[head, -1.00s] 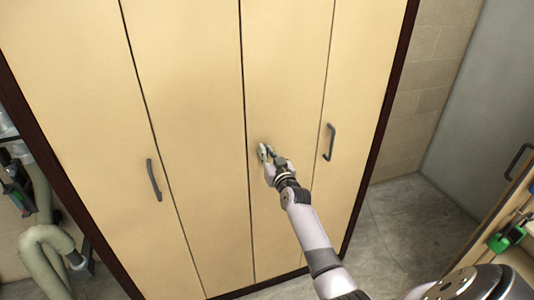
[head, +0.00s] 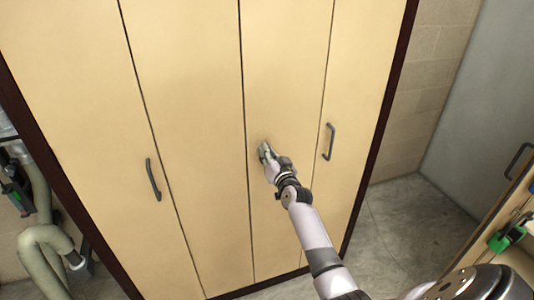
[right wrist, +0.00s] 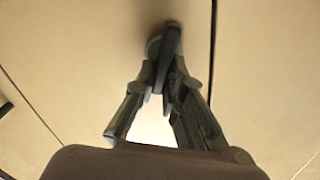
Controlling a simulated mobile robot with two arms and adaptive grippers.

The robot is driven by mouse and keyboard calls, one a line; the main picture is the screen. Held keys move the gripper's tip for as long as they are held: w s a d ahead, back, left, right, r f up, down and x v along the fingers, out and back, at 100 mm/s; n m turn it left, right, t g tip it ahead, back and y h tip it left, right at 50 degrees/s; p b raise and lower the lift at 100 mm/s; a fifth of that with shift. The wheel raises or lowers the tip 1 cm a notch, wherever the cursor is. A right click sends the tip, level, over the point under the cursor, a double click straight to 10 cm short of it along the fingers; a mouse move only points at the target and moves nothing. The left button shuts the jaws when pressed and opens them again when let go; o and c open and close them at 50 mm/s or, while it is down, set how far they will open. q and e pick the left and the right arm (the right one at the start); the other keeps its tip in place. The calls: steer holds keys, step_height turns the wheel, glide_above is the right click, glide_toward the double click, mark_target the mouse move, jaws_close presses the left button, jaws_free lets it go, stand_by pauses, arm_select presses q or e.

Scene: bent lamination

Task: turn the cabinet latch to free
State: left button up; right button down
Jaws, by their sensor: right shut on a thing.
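The cabinet (head: 190,90) has tall pale wood doors and a dark frame. In the right wrist view the latch (right wrist: 170,40) is a small dark knob on a round base, on the door face beside a vertical door seam. My right gripper (head: 264,151) is at the latch in the head view, just right of the middle seam, and its fingers hide the latch there. In the right wrist view the right gripper (right wrist: 160,82) has its fingertips closed around the latch's lower end. My left gripper is in neither view.
Dark bar handles sit on the doors to the left (head: 153,180) and right (head: 329,142) of my right arm. A thick pale hose (head: 42,245) stands at the lower left. A shelf unit with a green item (head: 507,238) is at the right. Grey floor (head: 400,225) lies between.

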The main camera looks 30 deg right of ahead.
steer(key=shift+s+d+f+m+b, duration=0.15)
steer(key=shift+f+m+b, duration=0.15)
steer(key=shift+m, duration=1.95)
steer(key=shift+w+d+f+m+b, duration=0.1)
steer(key=shift+d+f+m+b, duration=0.15)
steer(key=shift+m, duration=2.05)
steer(key=shift+s+d+f+m+b, duration=0.1)
steer(key=shift+f+m+b, duration=0.2)
steer(key=shift+m, duration=1.95)
steer(key=c, duration=1.7)
jaws_free()
steer(key=shift+o, duration=0.2)
steer(key=v, duration=1.2)
steer(key=shift+d, duration=0.1)
